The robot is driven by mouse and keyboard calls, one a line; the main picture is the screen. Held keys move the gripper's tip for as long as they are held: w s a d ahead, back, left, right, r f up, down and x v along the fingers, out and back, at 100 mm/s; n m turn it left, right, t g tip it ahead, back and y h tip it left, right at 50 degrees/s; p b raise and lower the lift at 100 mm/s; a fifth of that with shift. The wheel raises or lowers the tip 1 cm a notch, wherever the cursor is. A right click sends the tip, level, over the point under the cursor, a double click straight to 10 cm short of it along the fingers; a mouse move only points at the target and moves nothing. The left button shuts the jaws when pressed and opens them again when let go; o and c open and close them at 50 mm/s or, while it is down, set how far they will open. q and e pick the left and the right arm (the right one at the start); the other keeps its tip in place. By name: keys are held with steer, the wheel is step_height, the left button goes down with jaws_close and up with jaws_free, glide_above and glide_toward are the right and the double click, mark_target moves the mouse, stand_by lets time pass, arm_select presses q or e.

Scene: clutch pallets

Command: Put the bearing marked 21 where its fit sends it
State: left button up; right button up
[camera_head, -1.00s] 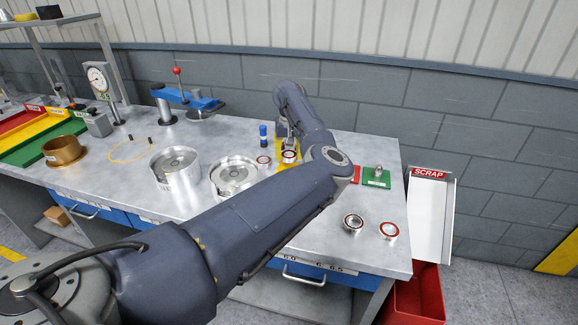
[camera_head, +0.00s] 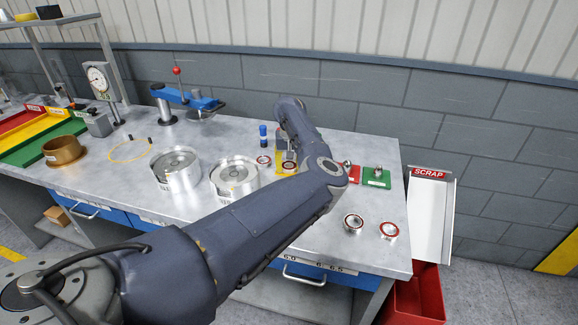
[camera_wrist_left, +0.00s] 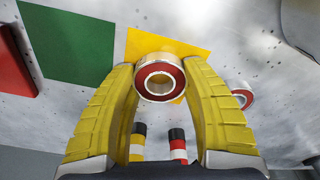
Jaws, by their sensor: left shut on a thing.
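My left gripper (camera_head: 288,156) is at the back middle of the bench, partly behind my own arm. In the left wrist view its yellow fingers (camera_wrist_left: 160,85) are shut on a red-sealed bearing (camera_wrist_left: 160,81), which also shows in the head view (camera_head: 289,167). No marking on it can be read. A yellow square (camera_wrist_left: 190,48) lies behind the bearing in the wrist view; whether they touch is unclear. Another red-ringed bearing (camera_wrist_left: 244,95) lies to its right. Two more bearings (camera_head: 353,222) (camera_head: 389,230) stand at the front right of the bench. My right gripper is not in view.
Two silver round housings (camera_head: 176,170) (camera_head: 233,177) stand mid-bench. A blue press (camera_head: 188,101) is behind. A white scrap chute (camera_head: 428,215) adjoins the right edge. Banded pins (camera_wrist_left: 138,142) (camera_wrist_left: 178,145) show between the fingers.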

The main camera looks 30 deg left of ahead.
arm_select(q)
steer(key=o, duration=1.5)
step_height(320, 180, up, 12)
steer(key=shift+s+d, duration=0.25)
steer(key=shift+s, duration=0.05)
steer(key=shift+r, duration=0.1)
